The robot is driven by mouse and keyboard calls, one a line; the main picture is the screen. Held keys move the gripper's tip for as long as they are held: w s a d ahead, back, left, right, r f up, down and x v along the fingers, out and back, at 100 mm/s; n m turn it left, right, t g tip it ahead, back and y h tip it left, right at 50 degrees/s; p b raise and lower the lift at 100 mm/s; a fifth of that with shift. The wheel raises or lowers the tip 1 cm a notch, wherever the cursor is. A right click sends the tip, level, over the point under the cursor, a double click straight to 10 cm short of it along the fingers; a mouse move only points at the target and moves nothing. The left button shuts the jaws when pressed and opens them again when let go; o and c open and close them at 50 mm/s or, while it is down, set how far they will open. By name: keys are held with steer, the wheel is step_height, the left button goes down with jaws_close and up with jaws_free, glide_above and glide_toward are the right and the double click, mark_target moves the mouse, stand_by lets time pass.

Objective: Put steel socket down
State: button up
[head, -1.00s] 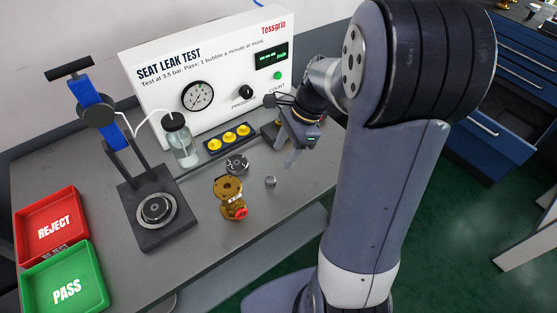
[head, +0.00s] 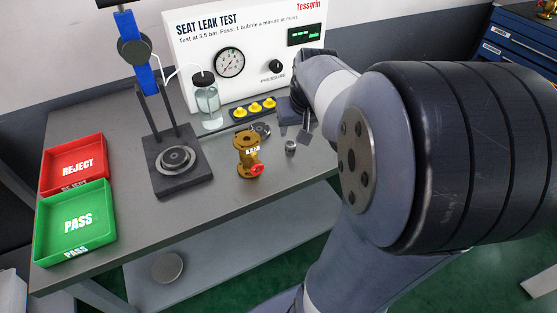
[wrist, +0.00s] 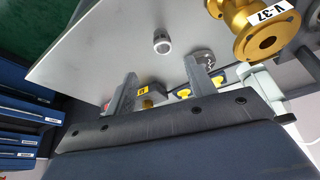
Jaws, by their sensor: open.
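The steel socket (head: 290,147) is a small grey cylinder standing on the bench top, right of the brass valve. It also shows in the wrist view (wrist: 162,42), apart from the fingers and a little beyond their tips. My gripper (head: 293,134) is open and empty, just behind the socket in the head view. In the wrist view its two fingers (wrist: 160,70) are spread wide, with bare bench between their tips. My arm hides part of the gripper in the head view.
The brass valve (head: 248,155) stands close left of the socket. A dark tray with yellow caps (head: 254,108) and the seat leak test panel (head: 240,50) are behind. A clamp stand (head: 178,160), a red tray (head: 73,163) and a green tray (head: 75,222) are left. The front bench is clear.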

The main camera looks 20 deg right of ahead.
mark_target(291, 145)
steer(key=x, duration=0.5)
steer(key=shift+w+f+b, duration=0.1)
steer(key=shift+f+b, duration=0.1)
steer(key=shift+b, duration=0.15)
steer(key=shift+a+b+x, duration=0.2)
steer(key=shift+b+x, duration=0.1)
steer(key=shift+x, duration=2.3)
steer(key=shift+c, duration=0.3)
jaws_close()
